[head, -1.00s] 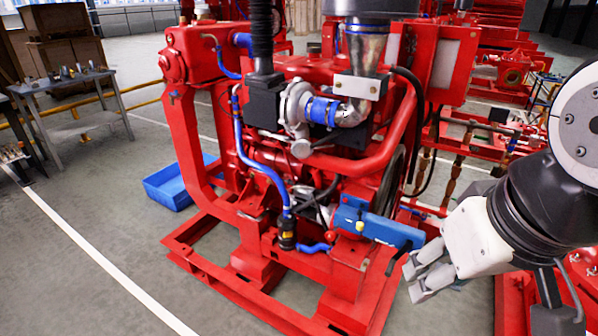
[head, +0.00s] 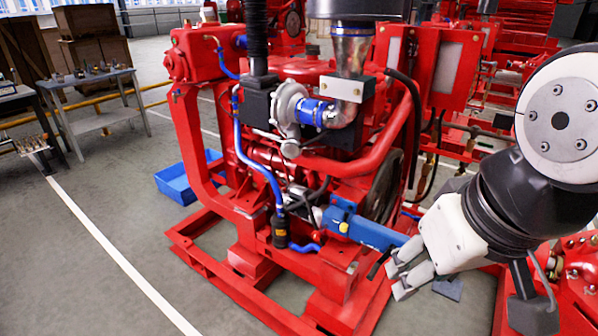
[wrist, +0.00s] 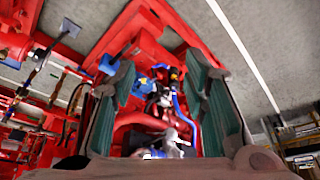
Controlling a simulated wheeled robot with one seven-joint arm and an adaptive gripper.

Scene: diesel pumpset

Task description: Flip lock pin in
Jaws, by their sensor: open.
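A blue bar (head: 375,234) sticks out from the front of the red pumpset, with a blue block at its left end. I cannot make out which small part is the lock pin. My gripper (head: 398,276) is at the bar's right end in the head view, with nothing between its fingers; whether it touches the bar is unclear. In the wrist view my gripper (wrist: 165,78) is open. The blue block (wrist: 141,84) shows between the fingers, farther off, and the bar is partly hidden by the left finger.
The red engine (head: 300,130) with its base frame (head: 240,285) fills the middle. A blue bin (head: 182,180) stands on the floor behind it. Tables (head: 95,78) are at the left. More red machinery (head: 575,265) is at the right. The floor at front left is clear.

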